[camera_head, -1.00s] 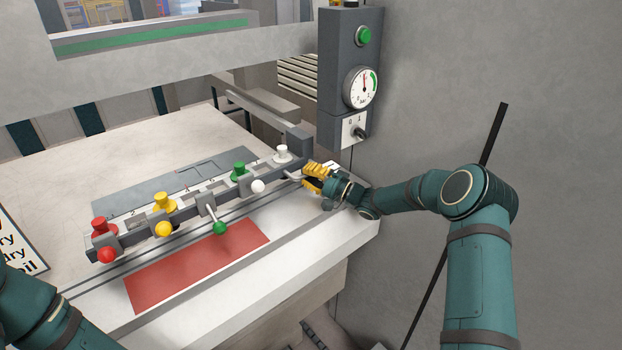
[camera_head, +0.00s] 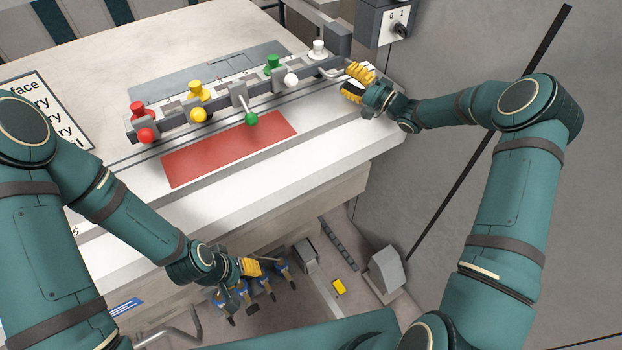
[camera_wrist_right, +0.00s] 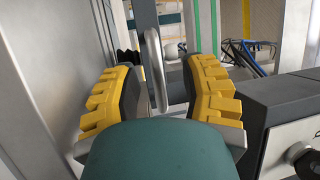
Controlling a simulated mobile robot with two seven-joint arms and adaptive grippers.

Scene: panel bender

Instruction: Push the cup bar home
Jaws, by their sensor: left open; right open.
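The cup bar is a dark grey bar (camera_head: 222,104) across the white machine table, with red, yellow, green and white cups and ball-ended levers along it. A bent metal handle (camera_head: 334,72) sits at its right end. My right gripper (camera_head: 357,82) is at this handle, jaws open. In the right wrist view the handle (camera_wrist_right: 155,70) stands upright between the two open yellow-padded fingers (camera_wrist_right: 160,95); neither finger visibly clamps it. My left gripper (camera_head: 250,267) is open, low in front of the table and away from the bar; its lower finger is hard to make out.
A red pad (camera_head: 228,148) lies on the table in front of the bar. A grey switch box (camera_head: 396,22) is on the wall behind my right gripper. Several blue-and-black items (camera_head: 265,287) are below the table edge near my left gripper. A printed sign (camera_head: 45,105) is at left.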

